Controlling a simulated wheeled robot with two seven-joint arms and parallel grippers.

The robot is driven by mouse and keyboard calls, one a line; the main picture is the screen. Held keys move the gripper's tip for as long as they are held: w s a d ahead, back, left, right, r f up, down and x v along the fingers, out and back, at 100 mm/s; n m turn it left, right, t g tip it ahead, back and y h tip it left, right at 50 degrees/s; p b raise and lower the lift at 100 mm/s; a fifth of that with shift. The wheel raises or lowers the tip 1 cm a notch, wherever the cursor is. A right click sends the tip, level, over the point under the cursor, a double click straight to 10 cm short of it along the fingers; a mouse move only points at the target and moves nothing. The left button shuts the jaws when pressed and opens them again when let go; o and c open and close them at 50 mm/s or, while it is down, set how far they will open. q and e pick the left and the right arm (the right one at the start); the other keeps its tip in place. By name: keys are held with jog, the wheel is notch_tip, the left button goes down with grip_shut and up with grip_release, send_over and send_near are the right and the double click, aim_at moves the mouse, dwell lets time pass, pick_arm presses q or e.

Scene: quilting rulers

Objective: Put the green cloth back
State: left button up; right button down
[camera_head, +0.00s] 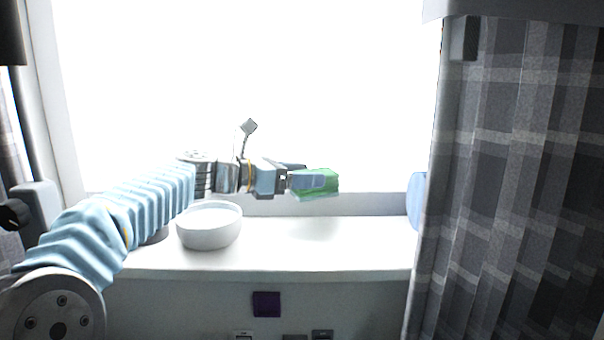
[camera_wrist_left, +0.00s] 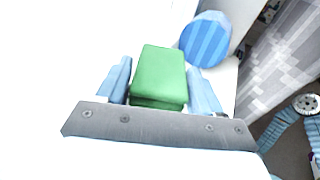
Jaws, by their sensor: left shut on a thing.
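The green cloth (camera_head: 327,185) is a small folded block held between the fingers of my left gripper (camera_head: 312,181), above the white counter. In the left wrist view the cloth (camera_wrist_left: 158,77) sits between the two blue fingers of the left gripper (camera_wrist_left: 162,88), which is shut on it. In the head view the near finger hides part of the cloth. My right gripper does not show in the head view.
A white bowl (camera_head: 209,229) stands on the counter (camera_head: 330,250), below my left wrist. A blue striped round thing (camera_wrist_left: 206,40) is near the right end, beside a grey plaid curtain (camera_head: 520,180). The counter's middle is clear.

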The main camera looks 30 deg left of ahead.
pick_arm(q)
jog(key=o, duration=1.1)
jog(key=shift+o, duration=0.2)
jog(key=shift+r, duration=0.15)
jog(key=shift+r+p, duration=0.45)
jog(key=shift+r, duration=0.05)
jog(key=v, duration=0.7)
jog(key=shift+s+a+b, duration=0.15)
jog(key=shift+s+b, duration=0.05)
jog(key=shift+b, duration=0.15)
